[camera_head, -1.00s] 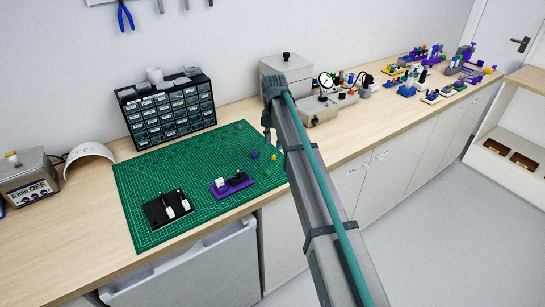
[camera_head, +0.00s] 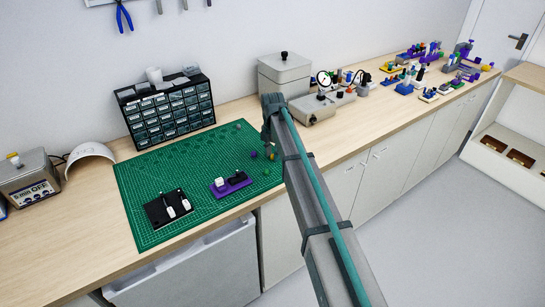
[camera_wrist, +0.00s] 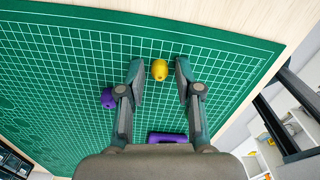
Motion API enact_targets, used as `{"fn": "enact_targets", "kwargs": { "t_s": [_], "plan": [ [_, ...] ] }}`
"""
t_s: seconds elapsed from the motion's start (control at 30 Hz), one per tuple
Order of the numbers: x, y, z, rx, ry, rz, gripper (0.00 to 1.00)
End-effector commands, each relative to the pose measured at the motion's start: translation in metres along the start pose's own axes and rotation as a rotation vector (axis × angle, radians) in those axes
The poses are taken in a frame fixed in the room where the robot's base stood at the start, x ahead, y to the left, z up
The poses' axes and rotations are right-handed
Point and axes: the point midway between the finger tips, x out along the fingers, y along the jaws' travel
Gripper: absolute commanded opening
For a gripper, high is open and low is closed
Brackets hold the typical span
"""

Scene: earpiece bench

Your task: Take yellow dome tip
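The yellow dome tip (camera_wrist: 159,70) rests on the green cutting mat (camera_wrist: 60,60), with a dark hole showing in it. In the wrist view it sits between the two separated fingertips of my gripper (camera_wrist: 159,78), with a gap on each side. In the head view my gripper (camera_head: 269,148) points down over the mat's right part, and the yellow tip (camera_head: 272,156) shows small beside its fingers. My gripper is open and holds nothing.
A purple tip (camera_wrist: 108,98) lies just outside the left finger. A purple holder (camera_head: 231,184) and a black tray (camera_head: 167,208) with white earpieces stand on the mat. Drawers (camera_head: 169,110) stand behind. The mat's middle is clear.

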Motion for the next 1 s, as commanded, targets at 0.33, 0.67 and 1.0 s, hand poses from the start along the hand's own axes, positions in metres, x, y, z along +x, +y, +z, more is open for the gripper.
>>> {"fn": "enact_targets", "kwargs": {
  "t_s": [0.33,0.67,1.0],
  "plan": [
    [0.000,0.000,0.000,0.000,0.000,0.000,0.07],
    [-0.007,0.001,0.000,0.000,-0.001,0.001,0.07],
    [-0.049,-0.016,-0.012,0.000,-0.002,0.003,0.07]
  ]
}}
